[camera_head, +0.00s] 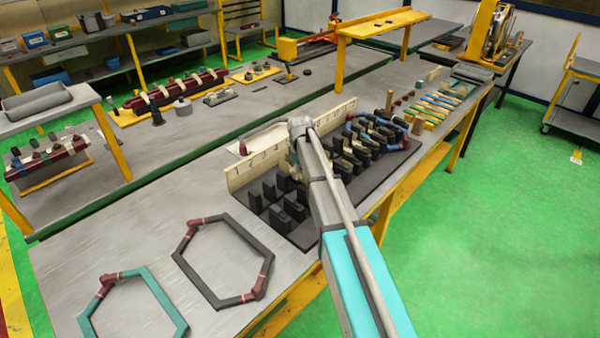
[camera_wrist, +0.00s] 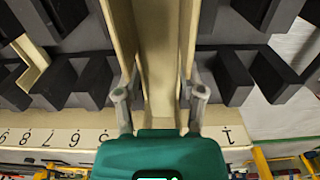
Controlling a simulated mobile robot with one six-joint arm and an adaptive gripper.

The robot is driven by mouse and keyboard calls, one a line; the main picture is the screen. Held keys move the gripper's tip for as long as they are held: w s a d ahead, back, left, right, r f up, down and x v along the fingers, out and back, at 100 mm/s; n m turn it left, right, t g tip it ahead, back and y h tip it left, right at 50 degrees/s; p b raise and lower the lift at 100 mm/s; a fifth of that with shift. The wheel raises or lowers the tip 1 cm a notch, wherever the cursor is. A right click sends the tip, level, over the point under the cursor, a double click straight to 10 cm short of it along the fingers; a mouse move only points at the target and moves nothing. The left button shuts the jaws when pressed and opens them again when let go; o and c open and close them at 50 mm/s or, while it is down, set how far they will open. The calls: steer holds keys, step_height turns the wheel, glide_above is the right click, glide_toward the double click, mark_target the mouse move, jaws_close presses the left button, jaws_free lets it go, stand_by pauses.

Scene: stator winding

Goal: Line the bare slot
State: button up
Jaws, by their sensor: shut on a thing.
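In the wrist view my gripper (camera_wrist: 160,98) is shut on a cream channel-shaped slot liner (camera_wrist: 155,50), one finger against each side. The liner runs away from me, between dark stator teeth (camera_wrist: 235,75) on both sides. I cannot tell whether it rests in a slot or hangs above one. Another cream liner (camera_wrist: 32,66) stands between teeth at the left. The cream numbered board (camera_wrist: 65,138) crosses below, its middle numbers hidden by my gripper. In the head view my arm covers part of the black toothed stator (camera_head: 283,217); my fingers and the held liner are hard to make out.
A black hexagonal coil (camera_head: 188,267) and a teal one (camera_head: 150,282) lie on the bench at the front left. The cream board (camera_head: 240,176) stands upright along the stator's back. Several coloured strips (camera_head: 440,103) lie at the far right.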

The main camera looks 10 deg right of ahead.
steer(key=shift+f+b, duration=3.6)
steer(key=shift+f, duration=0.1)
stand_by(1.1)
steer(key=shift+d, duration=0.1)
steer(key=o, duration=0.9)
steer(key=shift+r+p, duration=0.85)
stand_by(0.7)
